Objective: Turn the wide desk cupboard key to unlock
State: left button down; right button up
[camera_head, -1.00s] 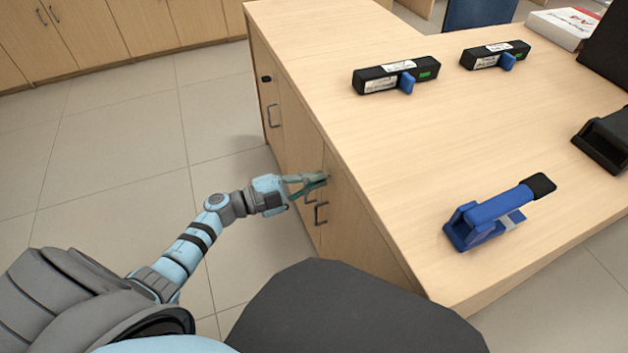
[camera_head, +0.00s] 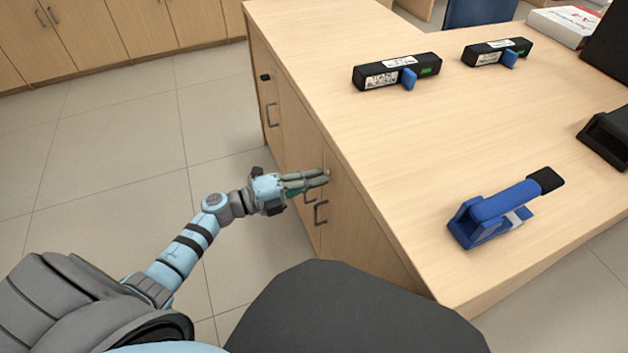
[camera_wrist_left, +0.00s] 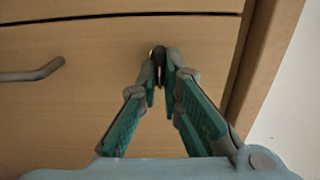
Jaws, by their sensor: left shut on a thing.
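The wide desk cupboard (camera_head: 345,215) is the light wood front under the counter, with dark bar handles. Its key (camera_wrist_left: 158,53) is a small dark piece at the door face in the left wrist view, mostly hidden by my fingertips. My left gripper (camera_head: 325,177) reaches the cupboard front just above a handle (camera_head: 320,212) in the head view. In the left wrist view, its fingertips (camera_wrist_left: 161,75) close around the key, and the handle (camera_wrist_left: 32,75) is to the left. My right gripper is not in view.
On the counter top (camera_head: 400,150) lie two black devices with blue tabs (camera_head: 397,72) (camera_head: 497,52) and a blue stapler-like tool (camera_head: 505,208). A dark rounded shape (camera_head: 345,310) fills the bottom middle. Tiled floor is open at left.

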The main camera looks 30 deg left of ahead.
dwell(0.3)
pick_arm(q)
jog(key=c, duration=1.8)
grip_release()
jog(key=shift+o, duration=0.2)
jog(key=v, duration=1.2)
